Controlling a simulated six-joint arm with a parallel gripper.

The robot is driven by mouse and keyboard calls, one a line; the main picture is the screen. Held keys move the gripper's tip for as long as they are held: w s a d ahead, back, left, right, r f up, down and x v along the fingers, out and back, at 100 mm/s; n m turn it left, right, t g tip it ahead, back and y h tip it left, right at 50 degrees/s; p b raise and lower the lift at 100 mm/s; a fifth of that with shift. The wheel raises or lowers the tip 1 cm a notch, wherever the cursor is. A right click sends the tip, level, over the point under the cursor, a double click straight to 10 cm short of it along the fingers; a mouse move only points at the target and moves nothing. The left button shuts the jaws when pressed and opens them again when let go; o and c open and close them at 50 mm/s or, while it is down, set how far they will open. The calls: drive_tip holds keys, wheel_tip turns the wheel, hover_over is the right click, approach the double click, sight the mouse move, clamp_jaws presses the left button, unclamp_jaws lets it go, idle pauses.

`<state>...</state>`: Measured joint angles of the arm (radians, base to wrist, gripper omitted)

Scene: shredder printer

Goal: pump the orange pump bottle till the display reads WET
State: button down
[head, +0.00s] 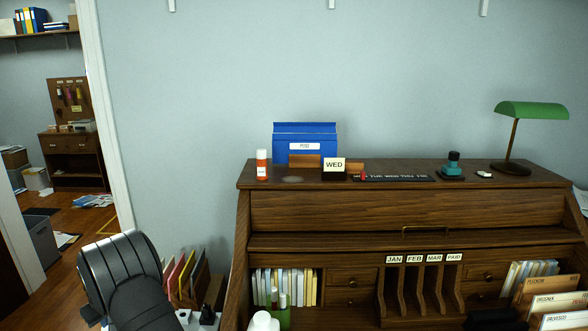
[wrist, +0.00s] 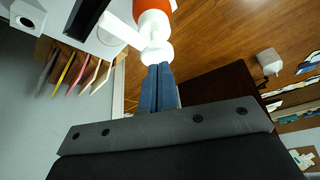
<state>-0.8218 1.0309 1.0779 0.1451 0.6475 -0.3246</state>
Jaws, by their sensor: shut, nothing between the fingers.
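The orange pump bottle (wrist: 151,5) shows at the top of the wrist view, cut off by the frame edge. Its white pump head (wrist: 155,30) points toward my gripper, with a white spout reaching to the left. My gripper (wrist: 158,66) has its blue-grey fingers together and empty. The fingertips are right at the rounded end of the pump head; I cannot tell whether they touch it. In the head view a small orange bottle (head: 262,165) with a white label stands on the desk top. No display reading WET is legible in either view.
The roll-top desk (head: 340,212) carries a blue box (head: 305,144), a WED card (head: 334,164) and a green lamp (head: 545,110). A white machine (wrist: 90,35) is near the pump bottle.

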drive_tip(key=shift+f, duration=1.3)
wheel_tip(320, 180, up, 9)
idle(0.8)
wheel_tip(320, 180, down, 7)
drive_tip(key=shift+r, duration=0.2)
idle(0.5)
idle(1.5)
